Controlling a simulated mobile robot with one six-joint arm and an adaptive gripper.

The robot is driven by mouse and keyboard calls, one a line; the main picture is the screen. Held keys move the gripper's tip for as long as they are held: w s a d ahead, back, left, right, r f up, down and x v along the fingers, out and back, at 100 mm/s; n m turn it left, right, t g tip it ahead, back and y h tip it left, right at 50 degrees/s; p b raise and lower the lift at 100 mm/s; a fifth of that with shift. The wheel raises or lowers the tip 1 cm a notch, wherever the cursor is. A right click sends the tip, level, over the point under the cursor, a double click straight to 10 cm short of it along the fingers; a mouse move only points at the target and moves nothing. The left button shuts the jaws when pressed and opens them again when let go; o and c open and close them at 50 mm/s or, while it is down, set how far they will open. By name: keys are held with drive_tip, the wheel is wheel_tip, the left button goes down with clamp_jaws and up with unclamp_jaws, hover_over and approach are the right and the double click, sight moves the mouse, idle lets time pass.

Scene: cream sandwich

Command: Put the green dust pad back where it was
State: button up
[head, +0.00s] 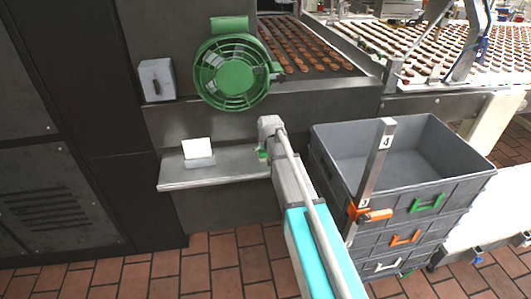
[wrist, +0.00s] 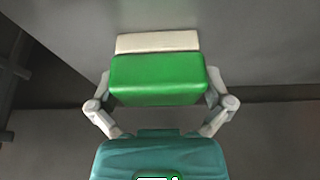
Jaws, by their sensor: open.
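The green dust pad (wrist: 158,80) is in the middle of the wrist view, with a cream block or layer (wrist: 157,41) directly behind it. I cannot tell whether the two are joined. In the head view a small bit of green pad (head: 262,154) shows at the right part of the steel shelf (head: 215,180), mostly hidden by my gripper (head: 265,147). In the wrist view my gripper (wrist: 159,82) is open, with one finger on each side of the pad. The fingers are close to its sides; contact is unclear.
A white card in a holder (head: 198,152) stands on the shelf's left part. A green fan motor (head: 233,72) and a grey box (head: 156,80) are above. Stacked grey crates (head: 455,165) with an upright post (head: 378,160) stand close to my arm on the right.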

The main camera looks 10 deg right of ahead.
drive_tip(key=shift+r, duration=0.15)
drive_tip(key=p+v, duration=1.1)
drive_tip(key=v, duration=0.1)
idle(0.4)
idle(0.7)
drive_tip(key=s+f+g, duration=0.1)
drive_tip(key=s+g, duration=0.3)
drive_tip(key=s, duration=2)
drive_tip(key=shift+s+f+g, duration=0.25)
drive_tip(key=shift+s+g, duration=0.05)
drive_tip(key=shift+s, duration=0.05)
drive_tip(key=shift+c, duration=0.3)
